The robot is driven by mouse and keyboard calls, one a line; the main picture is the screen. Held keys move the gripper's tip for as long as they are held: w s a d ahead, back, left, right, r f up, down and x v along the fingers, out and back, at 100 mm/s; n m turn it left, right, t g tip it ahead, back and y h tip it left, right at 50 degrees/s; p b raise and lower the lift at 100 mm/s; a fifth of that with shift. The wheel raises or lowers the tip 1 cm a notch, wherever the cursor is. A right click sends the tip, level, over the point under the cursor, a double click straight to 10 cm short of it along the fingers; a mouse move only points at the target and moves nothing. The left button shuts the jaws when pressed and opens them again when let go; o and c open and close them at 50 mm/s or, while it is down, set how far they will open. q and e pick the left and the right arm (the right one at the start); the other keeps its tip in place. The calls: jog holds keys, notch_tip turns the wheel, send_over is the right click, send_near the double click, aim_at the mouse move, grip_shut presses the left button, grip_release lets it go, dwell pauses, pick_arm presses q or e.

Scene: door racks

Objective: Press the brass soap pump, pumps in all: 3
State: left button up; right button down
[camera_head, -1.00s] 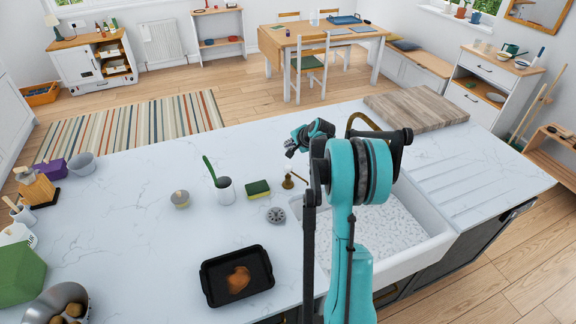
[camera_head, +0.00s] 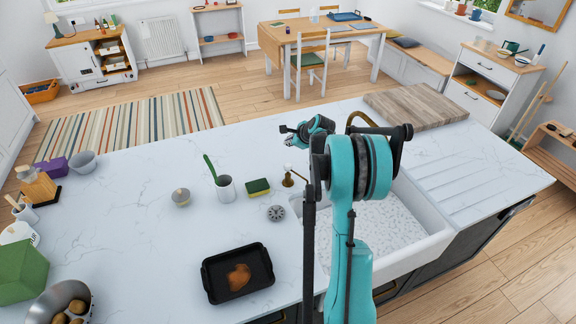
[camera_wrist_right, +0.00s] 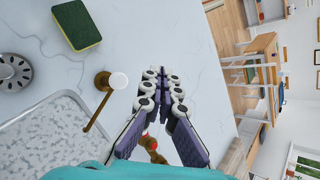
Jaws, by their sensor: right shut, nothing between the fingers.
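The brass soap pump (camera_head: 288,180) stands on the white counter at the sink's back left corner. Its pale round top shows, and its spout points toward the sink. It also shows in the right wrist view (camera_wrist_right: 103,80), left of the fingers. My right gripper (camera_head: 284,129) is shut and empty, held beyond the pump and above the counter in the head view. In the right wrist view its fingers (camera_wrist_right: 164,73) are together, apart from the pump top. My left gripper is not in view.
A green and yellow sponge (camera_head: 258,187), a white cup with a green brush (camera_head: 226,189) and a drain strainer (camera_head: 276,213) stand left of the pump. The white sink (camera_head: 425,250) is to the right, with a brass tap (camera_head: 356,117) behind it. A black tray (camera_head: 237,273) lies in front.

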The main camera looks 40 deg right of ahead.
jog(key=b, duration=0.5)
send_over(287, 164)
jog(key=s, duration=0.1)
notch_tip(287, 164, down, 8)
jog(key=shift+s+r, duration=0.15)
jog(key=shift+f+b, duration=0.3)
jog(key=shift+f, duration=0.25)
dwell(0.5)
jog(key=shift+f+b, duration=0.4)
jog(key=shift+b, duration=0.05)
jog(key=shift+f+b, duration=0.75)
jog(key=shift+f, duration=0.15)
dwell(0.8)
jog(key=shift+r, duration=0.1)
jog(key=shift+r+p, duration=0.7)
jog(key=shift+r, duration=0.5)
